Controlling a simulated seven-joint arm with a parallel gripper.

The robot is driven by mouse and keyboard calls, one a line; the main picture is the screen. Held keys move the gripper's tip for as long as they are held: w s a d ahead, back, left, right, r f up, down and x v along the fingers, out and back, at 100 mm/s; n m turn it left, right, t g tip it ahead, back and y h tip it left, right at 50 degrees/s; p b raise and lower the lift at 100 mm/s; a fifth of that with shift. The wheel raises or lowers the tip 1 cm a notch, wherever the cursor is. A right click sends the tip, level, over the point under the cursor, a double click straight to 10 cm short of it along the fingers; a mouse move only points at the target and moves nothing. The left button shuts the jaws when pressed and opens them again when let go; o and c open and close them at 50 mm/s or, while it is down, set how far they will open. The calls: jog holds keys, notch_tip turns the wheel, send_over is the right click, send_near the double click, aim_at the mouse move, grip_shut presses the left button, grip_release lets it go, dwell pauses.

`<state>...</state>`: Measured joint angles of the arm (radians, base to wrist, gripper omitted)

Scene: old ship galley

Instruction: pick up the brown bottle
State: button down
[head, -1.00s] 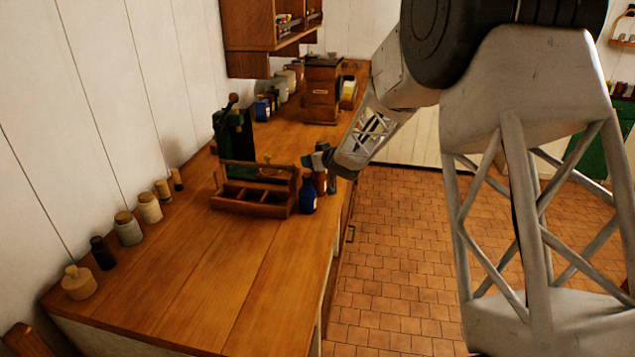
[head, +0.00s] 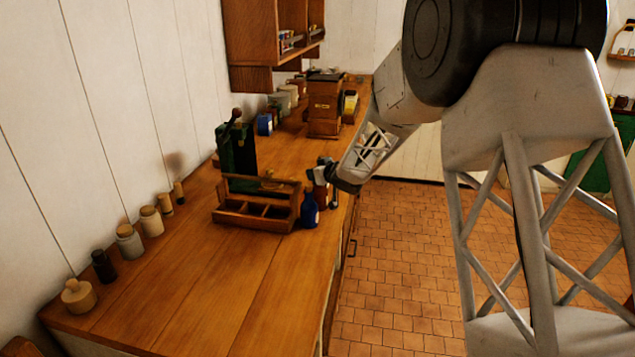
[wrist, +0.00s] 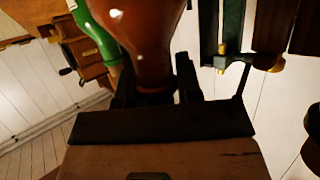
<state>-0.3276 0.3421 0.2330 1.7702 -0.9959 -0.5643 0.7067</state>
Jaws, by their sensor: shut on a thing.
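The brown bottle (wrist: 145,35) fills the upper middle of the wrist view, with its narrow neck between the dark fingers of my gripper (wrist: 150,88). In the head view, my gripper (head: 323,174) is at the counter's right edge, shut on the brown bottle (head: 321,196), which is partly hidden. I cannot tell whether the bottle's base touches the counter. A blue bottle (head: 309,212) stands just left of it.
A wooden divided caddy (head: 232,219) is left of the blue bottle, with a dark green object (head: 224,150) behind it. Jars line the wall at left. A wooden box (head: 324,105) stands farther back. The front of the counter (head: 215,290) is clear.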

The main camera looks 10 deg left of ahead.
notch_tip(320, 180, up, 10)
dwell(0.6)
jog(key=shift+a, duration=0.1)
dwell(0.5)
